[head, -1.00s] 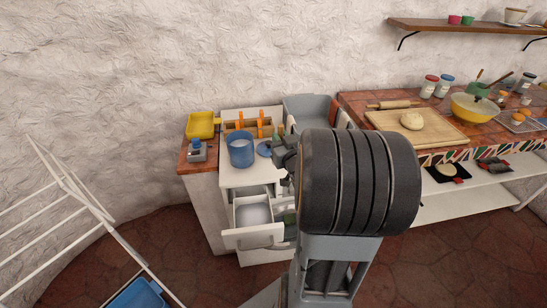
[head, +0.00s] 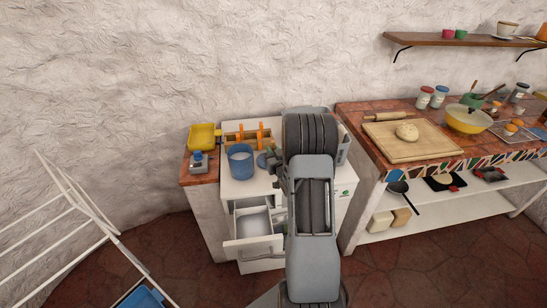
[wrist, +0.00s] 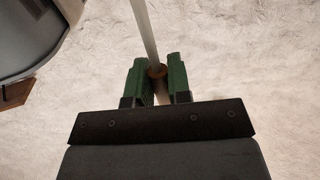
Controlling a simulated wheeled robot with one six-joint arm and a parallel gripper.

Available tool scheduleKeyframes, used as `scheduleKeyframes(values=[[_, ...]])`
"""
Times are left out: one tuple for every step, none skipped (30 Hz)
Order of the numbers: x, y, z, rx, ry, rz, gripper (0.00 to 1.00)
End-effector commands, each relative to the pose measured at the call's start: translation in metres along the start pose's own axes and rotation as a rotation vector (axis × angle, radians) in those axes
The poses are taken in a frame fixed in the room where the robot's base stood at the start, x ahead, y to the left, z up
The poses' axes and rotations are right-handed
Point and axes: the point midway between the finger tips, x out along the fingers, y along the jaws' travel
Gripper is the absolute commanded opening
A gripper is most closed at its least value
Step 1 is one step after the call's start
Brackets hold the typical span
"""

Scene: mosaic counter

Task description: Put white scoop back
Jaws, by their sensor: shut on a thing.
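My gripper (wrist: 160,78) has its green finger pads shut on a thin pale rod with a brown part between the pads. I take it as the handle of the white scoop (wrist: 145,30); its bowl is not seen. In the head view my gripper (head: 274,158) is small and dark, just right of the blue tub (head: 240,163), partly hidden by my arm. The scoop cannot be made out there. The tub stands open on the white cabinet top (head: 240,187), with a blue lid (head: 262,161) beside it.
A pulled-out drawer (head: 252,246) holds a white bin. A yellow tray (head: 204,136), a small scale (head: 199,162) and a wooden caddy (head: 236,137) stand around the tub. The tiled counter (head: 375,157) is right; a white rack (head: 75,210) is left. A grey container (wrist: 30,35) shows in the wrist view.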

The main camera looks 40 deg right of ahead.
Motion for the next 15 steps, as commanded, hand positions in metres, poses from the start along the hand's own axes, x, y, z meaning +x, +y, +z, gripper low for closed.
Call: scheduleKeyframes(values=[[0.001, 0.0, 0.001, 0.0, 0.001, 0.0, 0.0], [0.003, 0.0, 0.003, 0.0, 0.001, 0.0, 0.0], [0.005, 0.001, 0.006, 0.0, 0.0, -0.001, 0.0], [0.007, 0.001, 0.009, 0.001, -0.001, -0.001, 0.0], [0.006, 0.001, 0.012, 0.002, -0.002, -0.001, 0.0], [0.006, 0.001, 0.017, 0.001, -0.003, 0.0, 0.0], [0.006, 0.001, 0.02, 0.001, -0.003, 0.0, 0.0], [0.005, 0.001, 0.023, 0.001, -0.002, 0.0, 0.0], [0.006, 0.001, 0.027, 0.001, -0.002, 0.0, 0.0], [0.006, 0.001, 0.029, 0.001, -0.002, 0.0, 0.0], [0.006, 0.001, 0.032, 0.001, -0.001, 0.0, 0.0], [0.006, 0.001, 0.034, 0.0, 0.001, 0.0, 0.0], [0.006, 0.001, 0.035, 0.0, 0.001, 0.0, 0.0], [0.006, 0.001, 0.036, 0.0, 0.001, 0.0, 0.0], [0.006, 0.001, 0.037, 0.0, 0.001, 0.0, 0.0]])
